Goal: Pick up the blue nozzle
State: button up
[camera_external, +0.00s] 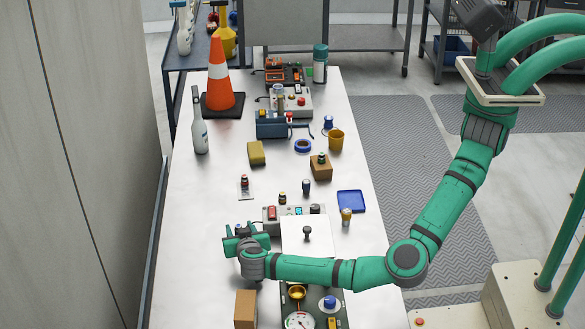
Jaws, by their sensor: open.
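My gripper (245,236) has green fingers and is low over the left part of the table, left of the grey control box. It is open. A small bluish piece (241,227) shows at the fingers; I cannot tell whether it is the blue nozzle, nor whether it touches them. Other small blue things are a dark blue upright piece (306,187) in mid-table, a blue piece (328,122) beside the yellow cup, and a blue knob (329,302) on the near panel. I cannot tell which is the nozzle.
A control box (271,213) and a white plate (320,235) lie right of my gripper. A brown block (245,309) stands nearer the camera. The table's left side is mostly clear.

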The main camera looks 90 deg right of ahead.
jog(key=shift+x, duration=0.9)
grip_shut()
jog(key=shift+w+r, duration=0.1)
